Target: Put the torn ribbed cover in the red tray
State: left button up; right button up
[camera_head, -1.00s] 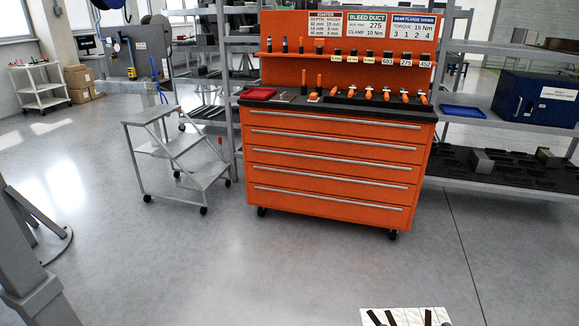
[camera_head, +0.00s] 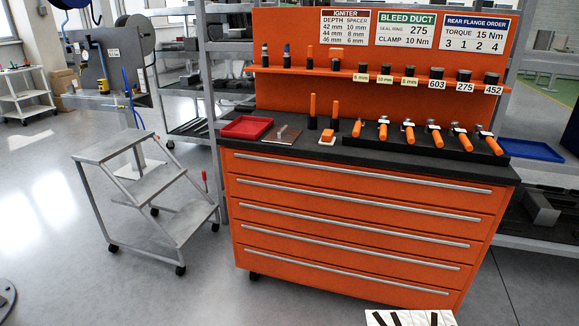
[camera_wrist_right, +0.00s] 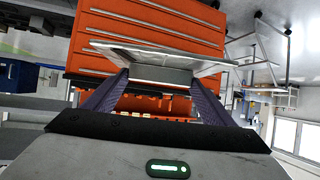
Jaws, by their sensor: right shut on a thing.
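The red tray (camera_head: 246,127) lies at the left end of the orange cabinet's dark top and looks empty. My right gripper (camera_wrist_right: 158,78) is shut on a pale flat piece (camera_wrist_right: 158,58) in the right wrist view. A white piece with dark strips (camera_head: 408,318) shows at the bottom edge of the head view and is likely the same held thing. It may be the torn ribbed cover, but I see no clear tear. It is well in front of the cabinet, apart from the tray. My left gripper is not in view.
The orange drawer cabinet (camera_head: 350,225) stands ahead, with orange-handled tools (camera_head: 408,132) in a row on its top. A small plate (camera_head: 283,138) lies beside the tray. A grey step cart (camera_head: 150,190) stands left. A blue tray (camera_head: 531,150) is at right. Floor in front is clear.

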aim_at(248, 129)
jog(key=i, duration=1.65)
jog(key=u, duration=2.75)
jog(key=i, duration=1.2)
jog(key=z, duration=1.85)
